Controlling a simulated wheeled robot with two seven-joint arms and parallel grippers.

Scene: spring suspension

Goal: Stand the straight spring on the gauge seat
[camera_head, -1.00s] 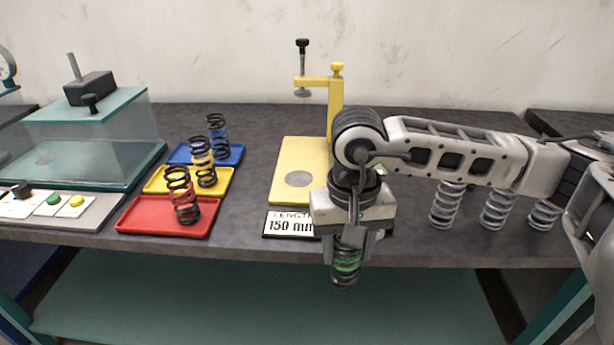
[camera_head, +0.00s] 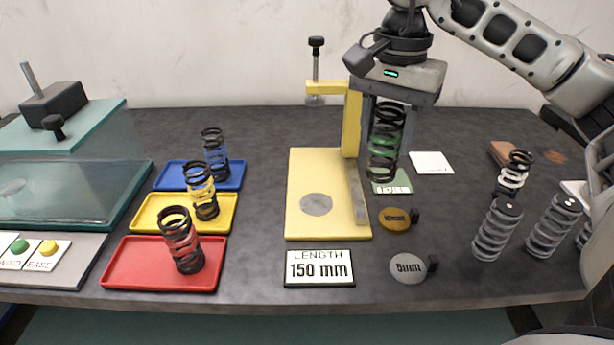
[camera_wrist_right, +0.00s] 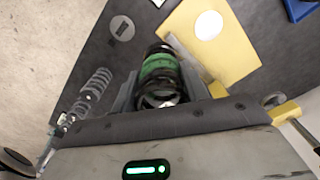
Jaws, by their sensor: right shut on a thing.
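My right gripper (camera_head: 388,125) is shut on a black spring with a green band (camera_head: 384,145). It holds the spring roughly upright, to the right of the gauge's yellow post. In the right wrist view the green-banded spring (camera_wrist_right: 160,75) lies between the fingers. The gauge has a yellow base (camera_head: 330,226) with a bare round grey seat (camera_head: 316,204). The seat (camera_wrist_right: 208,25) also shows in the right wrist view, apart from the spring. The yellow post (camera_head: 352,125) carries a screw clamp (camera_head: 315,70) behind the seat. My left gripper is not in view.
A "LENGTH 150 mm" sign (camera_head: 319,268) stands before the gauge. A grey 5 mm disc (camera_head: 408,267) and a bronze disc (camera_head: 394,220) lie right of it. Red (camera_head: 122,265), yellow (camera_head: 150,212) and blue (camera_head: 172,176) trays with springs stand left. Grey springs (camera_head: 497,232) stand right.

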